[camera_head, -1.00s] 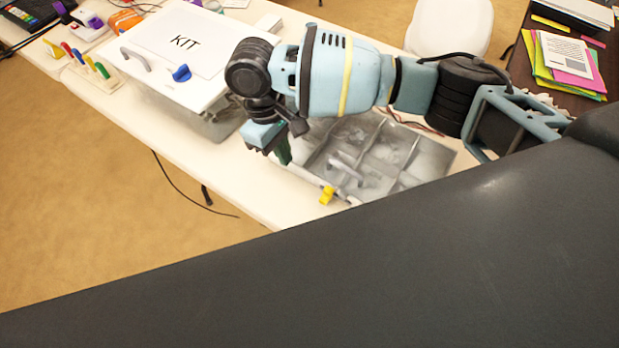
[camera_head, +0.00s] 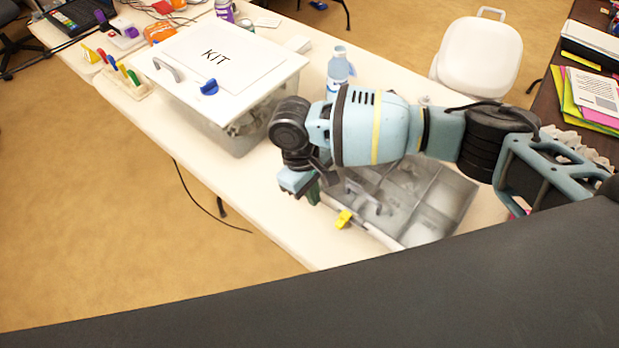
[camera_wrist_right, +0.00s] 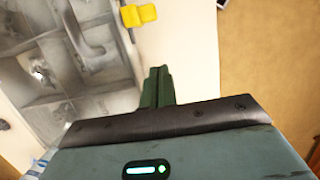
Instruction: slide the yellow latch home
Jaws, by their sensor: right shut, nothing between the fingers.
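The yellow latch (camera_head: 343,219) sits at the front edge of a clear compartment box (camera_head: 440,205) on the white table. It also shows at the top of the right wrist view (camera_wrist_right: 139,15). My right gripper (camera_head: 313,194) is shut and empty, just left of the latch in the head view and apart from it. Its green fingertips (camera_wrist_right: 157,86) point toward the latch in the wrist view, with bare table between. A grey handle (camera_wrist_right: 85,40) stands on the box's lid. My left gripper is not in view.
A bin with a white lid marked KIT and a blue latch (camera_head: 209,87) stands to the left. A water bottle (camera_head: 338,72) stands behind my right arm. A rack of coloured pegs (camera_head: 122,75) is at the far left. Bare table (camera_head: 270,200) lies in front of the bin.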

